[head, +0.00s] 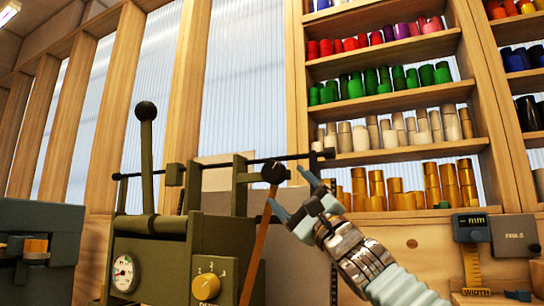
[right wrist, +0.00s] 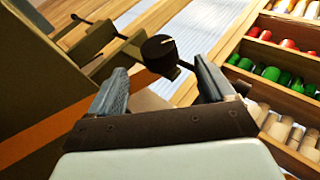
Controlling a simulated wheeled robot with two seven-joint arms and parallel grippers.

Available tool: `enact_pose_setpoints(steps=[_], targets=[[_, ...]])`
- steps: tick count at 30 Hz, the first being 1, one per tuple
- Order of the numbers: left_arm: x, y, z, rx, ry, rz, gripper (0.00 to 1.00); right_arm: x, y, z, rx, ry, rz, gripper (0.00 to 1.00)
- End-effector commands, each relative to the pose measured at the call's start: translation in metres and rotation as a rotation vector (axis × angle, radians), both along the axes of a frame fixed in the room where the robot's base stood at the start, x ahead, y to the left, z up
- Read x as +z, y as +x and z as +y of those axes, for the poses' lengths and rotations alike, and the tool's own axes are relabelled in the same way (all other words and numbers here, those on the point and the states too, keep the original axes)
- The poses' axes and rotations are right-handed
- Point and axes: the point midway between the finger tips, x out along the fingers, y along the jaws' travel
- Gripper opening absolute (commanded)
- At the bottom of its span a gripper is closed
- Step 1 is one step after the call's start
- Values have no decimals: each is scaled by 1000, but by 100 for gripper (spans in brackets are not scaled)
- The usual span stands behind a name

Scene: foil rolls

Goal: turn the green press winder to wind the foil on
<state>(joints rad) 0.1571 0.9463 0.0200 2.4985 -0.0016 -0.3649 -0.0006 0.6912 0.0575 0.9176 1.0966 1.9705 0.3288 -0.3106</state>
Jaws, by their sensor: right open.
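The olive-green press (head: 150,250) stands left of centre in the head view, with an upright lever topped by a black ball. A thin dark bar runs across its top, and a dark round knob (head: 273,172) sits near its right part. I take this knob to be on the winder. My right gripper (head: 292,194) is open just right of and below the knob. In the right wrist view the knob (right wrist: 158,52) shows beyond and between the open fingertips (right wrist: 163,76), apart from them as far as I can tell. My left gripper is not in view.
An orange-brown strip (head: 258,245) slants down beside the press. A dark grey machine (head: 45,245) stands at far left. Shelves (head: 385,97) with coloured rolls fill the back right. A width gauge (head: 472,228) is at right. Open space lies above the gripper.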

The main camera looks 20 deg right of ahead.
Motion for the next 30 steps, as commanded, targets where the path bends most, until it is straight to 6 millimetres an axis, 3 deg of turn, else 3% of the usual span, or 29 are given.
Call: enact_pose_setpoints(steps=[1,9,23,24,30], targets=[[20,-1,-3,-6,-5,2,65,18,9,3,9,6,1,82],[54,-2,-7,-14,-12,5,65,45,43,15,5,1,-1,82],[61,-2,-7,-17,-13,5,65,49,54,18,0,-1,-1,82],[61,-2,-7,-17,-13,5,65,49,54,18,0,-1,-1,81],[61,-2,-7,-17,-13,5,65,49,54,18,0,-1,-1,50]])
